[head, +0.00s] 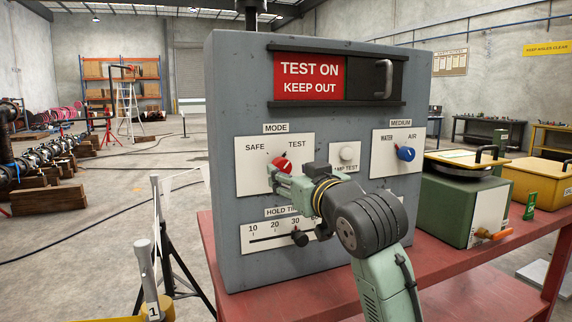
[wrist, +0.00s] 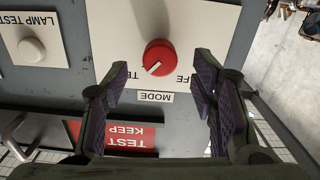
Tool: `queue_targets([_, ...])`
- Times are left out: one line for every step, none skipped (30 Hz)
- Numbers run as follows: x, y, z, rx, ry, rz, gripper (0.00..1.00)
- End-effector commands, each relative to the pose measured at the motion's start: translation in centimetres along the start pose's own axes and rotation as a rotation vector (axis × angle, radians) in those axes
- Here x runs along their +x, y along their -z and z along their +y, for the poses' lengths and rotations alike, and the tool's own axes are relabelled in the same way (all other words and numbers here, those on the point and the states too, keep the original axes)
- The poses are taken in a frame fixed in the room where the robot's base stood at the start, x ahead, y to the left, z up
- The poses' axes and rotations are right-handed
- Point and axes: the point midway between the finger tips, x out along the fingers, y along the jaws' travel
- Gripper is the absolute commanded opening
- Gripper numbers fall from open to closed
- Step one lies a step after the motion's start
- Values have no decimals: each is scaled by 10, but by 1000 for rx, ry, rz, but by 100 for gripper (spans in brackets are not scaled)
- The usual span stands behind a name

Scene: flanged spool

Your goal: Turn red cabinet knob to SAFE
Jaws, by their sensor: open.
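The red MODE knob (head: 281,164) sits on a white plate (head: 250,181) on the grey cabinet (head: 235,110), with SAFE at upper left and TEST at upper right. Its white mark points up and right, toward TEST. My gripper (head: 273,178) is close in front of it and partly hides it. In the wrist view, which is upside down, the red knob (wrist: 161,57) shows between the two fingers of my open gripper (wrist: 158,76), with a gap on each side. I cannot tell whether the fingertips reach around the knob. Nothing is held.
A white lamp test button (head: 347,154) and a blue MEDIUM knob (head: 405,153) are to the right. The HOLD TIME slider (head: 299,238) is below. A sliding TEST ON sign (head: 308,77) is above. Green equipment (head: 455,195) stands on the red table (head: 440,270).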

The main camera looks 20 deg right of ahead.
Motion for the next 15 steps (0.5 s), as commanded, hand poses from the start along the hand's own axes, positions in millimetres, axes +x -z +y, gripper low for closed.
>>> queue_targets([9, 2, 0, 1, 2, -2, 52])
queue_targets([14, 1, 0, 0, 2, -3, 52])
queue_targets([19, 2, 0, 0, 1, 0, 52])
queue_targets([22, 2, 0, 0, 1, -1, 52])
queue_targets([26, 2, 0, 0, 1, -1, 52])
queue_targets([29, 1, 0, 0, 1, 0, 52])
queue_targets([31, 1, 0, -1, 1, 0, 52])
queue_targets([33, 1, 0, -1, 1, 0, 52])
queue_targets([35, 1, 0, -1, 0, 0, 52])
queue_targets([36, 0, 0, -1, 0, 0, 52])
queue_targets([36, 0, 0, -1, 0, 1, 52])
queue_targets([37, 0, 0, -1, 0, 1, 52])
queue_targets([37, 0, 0, -1, 0, 1, 52])
queue_targets([37, 0, 0, -1, 0, 1, 52])
queue_targets([37, 0, 0, -1, 0, 1, 52])
